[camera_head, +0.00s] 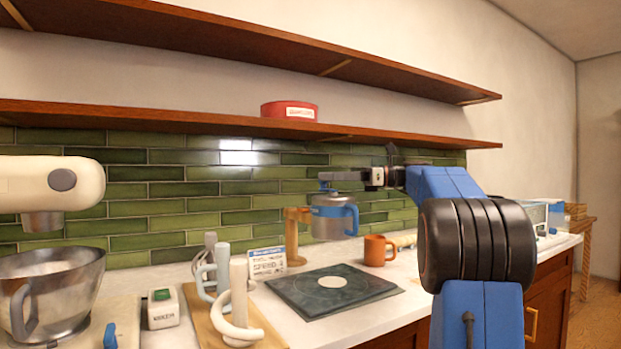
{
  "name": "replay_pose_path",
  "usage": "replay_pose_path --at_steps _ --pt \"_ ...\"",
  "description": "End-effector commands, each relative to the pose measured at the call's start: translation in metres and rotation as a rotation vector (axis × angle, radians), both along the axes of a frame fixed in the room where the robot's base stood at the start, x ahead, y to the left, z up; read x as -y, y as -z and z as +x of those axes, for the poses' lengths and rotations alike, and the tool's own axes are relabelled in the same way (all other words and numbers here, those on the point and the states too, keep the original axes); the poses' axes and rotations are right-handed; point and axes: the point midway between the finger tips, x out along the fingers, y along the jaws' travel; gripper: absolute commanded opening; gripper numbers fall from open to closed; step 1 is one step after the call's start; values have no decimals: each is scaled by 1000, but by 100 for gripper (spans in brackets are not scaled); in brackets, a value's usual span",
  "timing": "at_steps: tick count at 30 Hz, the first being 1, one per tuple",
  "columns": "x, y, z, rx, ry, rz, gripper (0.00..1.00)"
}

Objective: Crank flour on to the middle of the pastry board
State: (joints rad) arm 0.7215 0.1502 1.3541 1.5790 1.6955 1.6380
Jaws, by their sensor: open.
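The flour sifter (333,219) is a metal cup with a blue band, a blue side handle and a crank on top. It is upright above the far part of the dark pastry board (300,297), beside a wooden stand (297,238); whether the stand carries it is not clear. A pale round patch (333,282) lies near the board's middle; I cannot tell if it is flour or a marking. My gripper (366,178) is open at the sifter's top, close to the crank; whether it touches is too small to tell.
An orange mug (378,250) stands behind the board. A small sign (268,262) and a wooden board with pale looped tools (240,315) stand left. A mixer (50,185) with a steel bowl (50,290) is far left. A red tin (289,111) sits on the lower shelf (180,117).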

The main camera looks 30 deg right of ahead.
Motion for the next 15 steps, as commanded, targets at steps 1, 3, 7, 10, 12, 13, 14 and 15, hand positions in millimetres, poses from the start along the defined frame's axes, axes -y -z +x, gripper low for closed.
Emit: replay_pose_path --at_steps 1,3,7,10,12,13,14,15 --pt "-9 0 5 0 -3 0 42" --pt "-18 0 11 0 -3 0 42" --pt "-33 0 22 0 -2 0 42" --pt "-42 0 27 0 -2 0 42" --pt "-45 0 30 0 -1 0 42" --pt "-46 0 31 0 -1 0 42" --pt "-47 0 32 0 0 0 42" --pt "-48 0 32 0 0 0 42"
